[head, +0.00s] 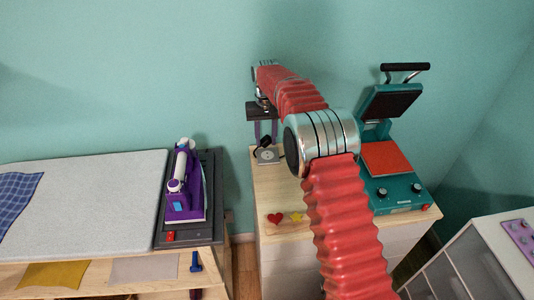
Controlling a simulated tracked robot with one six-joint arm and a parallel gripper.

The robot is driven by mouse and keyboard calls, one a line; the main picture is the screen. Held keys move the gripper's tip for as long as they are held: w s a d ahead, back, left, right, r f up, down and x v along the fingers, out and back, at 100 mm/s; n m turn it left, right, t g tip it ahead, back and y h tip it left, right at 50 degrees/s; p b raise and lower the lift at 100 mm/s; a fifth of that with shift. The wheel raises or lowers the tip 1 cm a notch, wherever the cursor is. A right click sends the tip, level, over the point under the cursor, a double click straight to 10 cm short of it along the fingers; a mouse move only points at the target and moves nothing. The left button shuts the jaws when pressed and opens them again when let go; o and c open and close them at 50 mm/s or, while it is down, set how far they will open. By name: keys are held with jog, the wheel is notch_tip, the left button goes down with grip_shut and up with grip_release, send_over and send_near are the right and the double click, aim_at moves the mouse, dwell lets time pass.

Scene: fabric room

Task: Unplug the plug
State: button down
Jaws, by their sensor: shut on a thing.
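My gripper (265,133) points down over the left back part of the wooden cabinet top, its two fingers on either side of a small black plug (262,142). It is shut on the plug. A small light grey socket plate (268,157) lies on the cabinet top just below the plug. The plug is small in the picture and partly hidden by the fingers, so I cannot tell whether it sits in the socket or is clear of it.
A teal heat press (395,190) stands on the right of the cabinet top (283,229). A red heart (275,218) and a yellow star (296,216) lie at its front edge. A purple iron (184,190) rests beside the ironing board (95,205) at left.

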jog(key=shift+r, duration=0.6)
jog(key=shift+s+d+r, duration=0.1)
jog(key=shift+d, duration=0.45)
jog(key=s+d+m, duration=0.1)
jog(key=s+d, duration=0.7)
jog(key=d, duration=0.2)
jog(key=s+d+m, duration=0.1)
jog(key=s+d, duration=0.7)
jog(key=d, duration=0.3)
jog(key=shift+r, duration=0.25)
